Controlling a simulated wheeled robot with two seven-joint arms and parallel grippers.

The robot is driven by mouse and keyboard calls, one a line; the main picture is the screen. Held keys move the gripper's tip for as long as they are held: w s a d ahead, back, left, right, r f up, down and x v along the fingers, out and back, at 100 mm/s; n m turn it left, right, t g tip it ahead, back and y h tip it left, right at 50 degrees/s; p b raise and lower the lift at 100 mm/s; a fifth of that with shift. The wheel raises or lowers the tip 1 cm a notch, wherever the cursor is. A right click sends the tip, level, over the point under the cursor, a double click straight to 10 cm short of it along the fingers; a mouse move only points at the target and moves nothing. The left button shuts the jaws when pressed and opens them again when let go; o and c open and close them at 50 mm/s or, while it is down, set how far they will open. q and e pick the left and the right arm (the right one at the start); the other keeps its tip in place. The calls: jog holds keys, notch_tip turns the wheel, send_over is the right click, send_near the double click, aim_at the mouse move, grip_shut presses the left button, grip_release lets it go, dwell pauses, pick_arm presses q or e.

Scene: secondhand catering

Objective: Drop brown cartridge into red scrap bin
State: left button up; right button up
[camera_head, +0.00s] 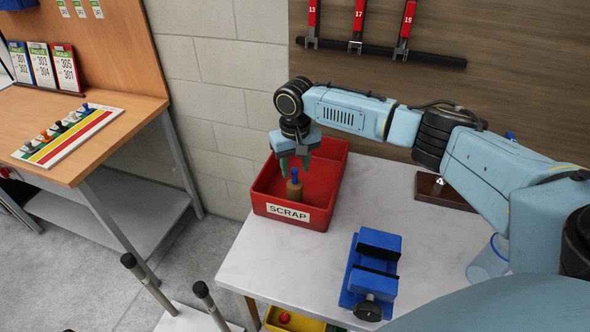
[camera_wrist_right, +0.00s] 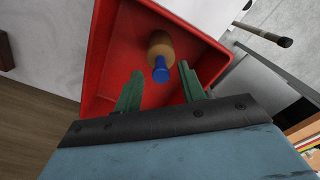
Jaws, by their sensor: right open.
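The brown cartridge (camera_head: 294,189) with a blue top stands in the front part of the red scrap bin (camera_head: 330,190), which carries a SCRAP label. My right gripper (camera_head: 294,168) is open above the bin, just over and behind the cartridge. In the right wrist view the cartridge (camera_wrist_right: 159,46) shows inside the bin (camera_wrist_right: 101,62), beyond the green fingers (camera_wrist_right: 160,90), apart from them, with its blue end toward me. The left gripper is not in view.
A blue vise (camera_head: 371,270) stands on the white table (camera_head: 290,262) in front of the bin. A brown tray (camera_head: 440,190) and a clear cup (camera_head: 487,262) are on the right. A wooden bench (camera_head: 130,90) with a striped rack (camera_head: 68,134) stands at left. Wrenches (camera_head: 357,25) hang behind.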

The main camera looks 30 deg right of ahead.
notch_tip(320, 180, up, 12)
jog(key=shift+f+b, duration=0.15)
jog(key=shift+b, duration=0.25)
dwell(0.3)
